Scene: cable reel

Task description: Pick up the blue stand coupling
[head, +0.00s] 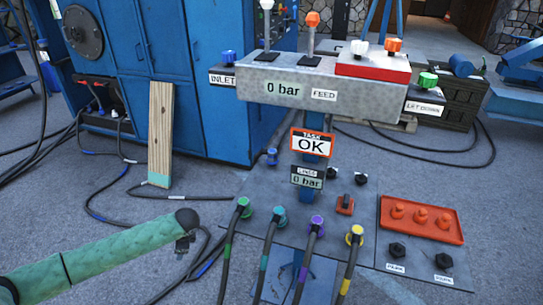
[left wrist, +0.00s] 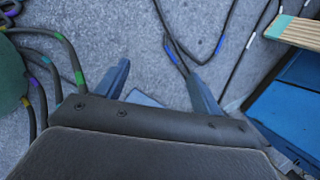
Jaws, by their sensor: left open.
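Several blue coupling-like pieces show in the head view, and I cannot tell for sure which is the stand coupling. A small blue fitting (head: 272,157) sits farther back on the base plate, and a blue knobbed fitting (head: 229,58) is beside the INLET label. In the left wrist view my left gripper (left wrist: 158,76) is open, its blue fingers apart above the floor with nothing between them. My right gripper is not in view.
The stand's grey block (head: 290,88) carries levers and labels. A yellow coupling (head: 355,235) ends the hose row. An orange tray (head: 421,220) lies right. A wooden plank (head: 160,135) leans on the blue cabinet (head: 170,60). Loose hoses cross the floor.

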